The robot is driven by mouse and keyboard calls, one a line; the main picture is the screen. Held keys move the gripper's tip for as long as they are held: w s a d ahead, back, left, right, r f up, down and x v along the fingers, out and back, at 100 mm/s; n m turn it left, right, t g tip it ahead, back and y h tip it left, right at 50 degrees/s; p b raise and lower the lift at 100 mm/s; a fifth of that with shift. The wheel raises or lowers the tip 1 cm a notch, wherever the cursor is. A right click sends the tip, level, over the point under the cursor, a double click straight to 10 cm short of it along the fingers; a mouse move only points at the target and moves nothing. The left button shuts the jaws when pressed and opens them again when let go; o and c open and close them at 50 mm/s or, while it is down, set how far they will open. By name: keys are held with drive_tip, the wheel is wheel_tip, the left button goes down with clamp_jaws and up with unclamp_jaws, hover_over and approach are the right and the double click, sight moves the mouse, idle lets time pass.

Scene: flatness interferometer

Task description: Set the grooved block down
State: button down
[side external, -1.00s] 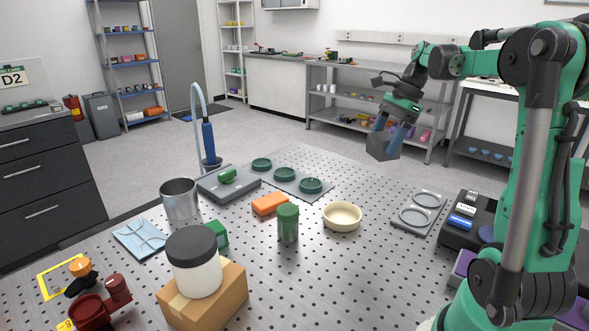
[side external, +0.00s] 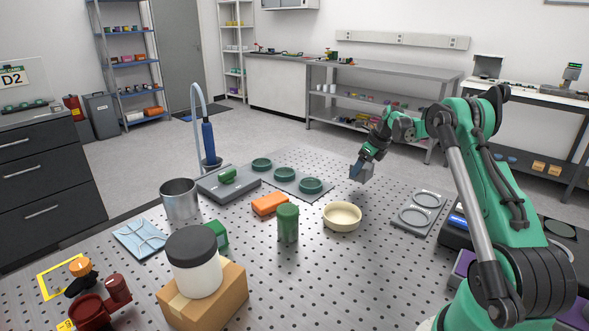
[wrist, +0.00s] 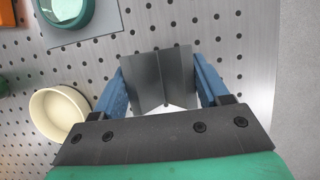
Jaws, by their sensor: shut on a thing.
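The grooved block (side external: 361,173) is a grey block held between the two blue fingers of my gripper (side external: 364,163). In the wrist view the grooved block (wrist: 158,80) shows a lengthwise groove down its middle, and the fingers of my gripper (wrist: 160,88) press on its left and right sides. In the side view the block hangs over the far right part of the perforated table (side external: 330,262), behind the cream bowl. It looks raised above the table top; the exact gap is hard to tell.
The cream bowl (side external: 342,216) stands just in front of the block. A grey plate with two rings (side external: 418,212) lies to its right, and a plate with green round holders (side external: 310,186) to its left.

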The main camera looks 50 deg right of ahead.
sight(361, 175)
drive_tip(key=shift+f, duration=1.35)
drive_tip(key=shift+f, duration=0.2)
unclamp_jaws()
drive_tip(key=shift+r, duration=0.15)
